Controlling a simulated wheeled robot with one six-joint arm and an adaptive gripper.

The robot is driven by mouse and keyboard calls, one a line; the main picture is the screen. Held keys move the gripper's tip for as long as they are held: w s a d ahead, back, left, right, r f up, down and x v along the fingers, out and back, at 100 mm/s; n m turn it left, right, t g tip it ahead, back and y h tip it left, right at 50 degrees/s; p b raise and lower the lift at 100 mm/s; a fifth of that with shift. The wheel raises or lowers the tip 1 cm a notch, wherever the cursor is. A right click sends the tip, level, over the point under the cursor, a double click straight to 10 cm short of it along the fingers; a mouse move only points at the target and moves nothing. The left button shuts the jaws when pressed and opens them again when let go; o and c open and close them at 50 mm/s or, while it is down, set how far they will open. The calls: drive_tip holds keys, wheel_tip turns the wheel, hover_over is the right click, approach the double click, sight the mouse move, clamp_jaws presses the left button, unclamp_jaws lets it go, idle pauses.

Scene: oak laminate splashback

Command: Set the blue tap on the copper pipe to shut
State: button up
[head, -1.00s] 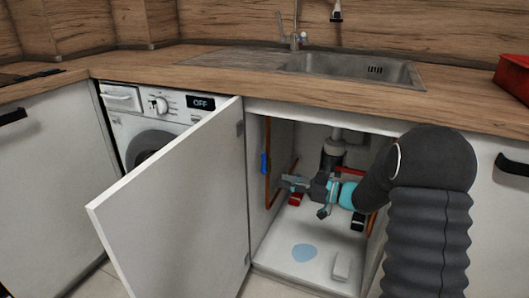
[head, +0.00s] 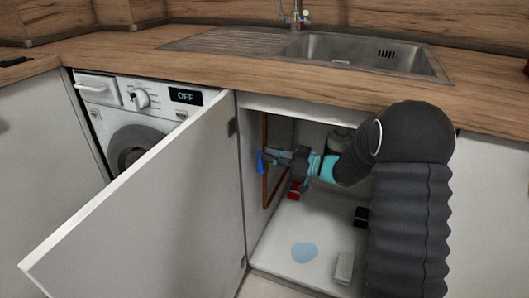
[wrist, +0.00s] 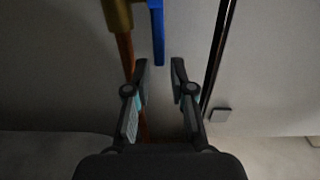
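The blue tap (head: 261,162) is on the copper pipe (head: 265,189) at the left wall inside the open sink cabinet. In the wrist view the blue tap handle (wrist: 157,32) hangs down beside a brass fitting (wrist: 118,14) on the copper pipe (wrist: 126,55). My gripper (wrist: 160,68) has its two fingers apart with a gap between them. The handle's lower end is in line with this gap, around fingertip level. I cannot tell whether a finger touches it. In the head view my gripper (head: 272,156) is close to the tap, and its fingertips are hard to make out.
The open cabinet door (head: 150,200) stands left of the opening. A red object (head: 294,190) and a black object (head: 361,216) are inside the cabinet. A blue puddle (head: 304,253) and a small white box (head: 344,267) are on its floor. A washing machine (head: 150,110) stands at left.

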drive_tip(key=shift+x, duration=1.2)
clamp_jaws()
